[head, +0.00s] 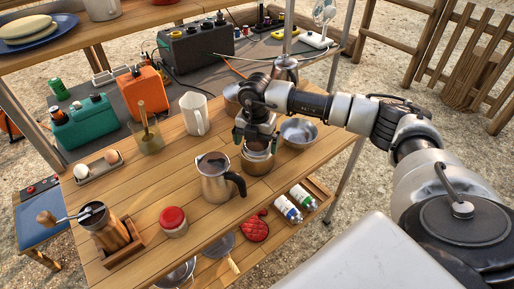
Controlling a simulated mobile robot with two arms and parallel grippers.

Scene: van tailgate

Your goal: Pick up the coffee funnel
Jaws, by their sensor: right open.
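A small round metal piece that looks like the coffee funnel (257,150) sits in the top of a low metal pot (256,167) on the wooden table. My right gripper (256,143) points down right over it, with its fingers open at the funnel's sides. The gripper partly covers the funnel, and I cannot tell whether the fingers touch it. My left gripper is not in view.
A steel jug (214,185) with a black handle stands just left of the pot. A metal bowl (299,132) is close on the right, and a white mug (195,114) is behind. A red-lidded jar (173,221) stands at the front.

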